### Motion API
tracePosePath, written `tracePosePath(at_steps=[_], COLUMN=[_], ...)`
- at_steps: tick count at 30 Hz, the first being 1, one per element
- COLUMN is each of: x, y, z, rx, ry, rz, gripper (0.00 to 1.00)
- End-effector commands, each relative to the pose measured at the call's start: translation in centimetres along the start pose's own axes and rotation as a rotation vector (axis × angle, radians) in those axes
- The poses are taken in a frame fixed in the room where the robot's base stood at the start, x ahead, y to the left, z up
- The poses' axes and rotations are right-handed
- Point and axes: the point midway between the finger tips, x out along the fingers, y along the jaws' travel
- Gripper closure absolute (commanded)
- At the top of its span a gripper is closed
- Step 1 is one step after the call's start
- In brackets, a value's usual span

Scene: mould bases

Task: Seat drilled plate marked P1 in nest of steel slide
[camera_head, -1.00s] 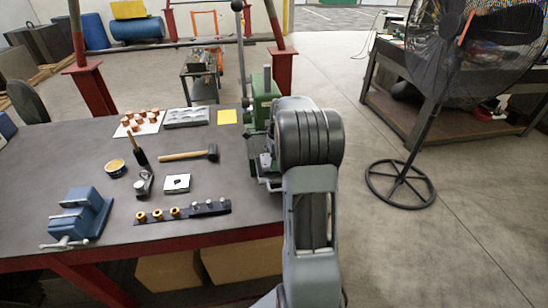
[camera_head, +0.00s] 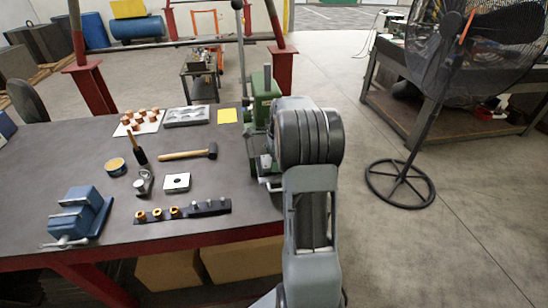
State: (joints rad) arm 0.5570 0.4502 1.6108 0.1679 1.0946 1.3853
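A pale square plate (camera_head: 177,183) with a small dark hole in the middle lies flat on the dark bench top. No P1 marking can be read at this size. A grey metal part (camera_head: 265,164) sits at the foot of the green press (camera_head: 263,105) on the bench's right side. I cannot tell whether it is the steel slide, and no nest can be made out. My grey arm stands in front of the press and hides part of it. My gripper does not show.
A hammer (camera_head: 188,154), a blue vise (camera_head: 80,216), a black rail (camera_head: 182,211) with rings and pegs, a grey tray (camera_head: 186,123), a yellow sheet (camera_head: 227,116) and a white sheet (camera_head: 153,127) with copper pieces share the bench (camera_head: 235,178). A fan stands right on open floor.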

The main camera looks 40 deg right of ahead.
Motion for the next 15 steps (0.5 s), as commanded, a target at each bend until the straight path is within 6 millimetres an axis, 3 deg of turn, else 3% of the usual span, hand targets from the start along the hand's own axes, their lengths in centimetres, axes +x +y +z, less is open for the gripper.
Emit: tracePosePath(at_steps=[3, 7, 15], x=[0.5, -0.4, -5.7], y=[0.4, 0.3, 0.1], z=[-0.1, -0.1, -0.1], rx=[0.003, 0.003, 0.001], ry=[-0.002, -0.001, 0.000], rz=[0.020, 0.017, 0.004], gripper=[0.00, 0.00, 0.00])
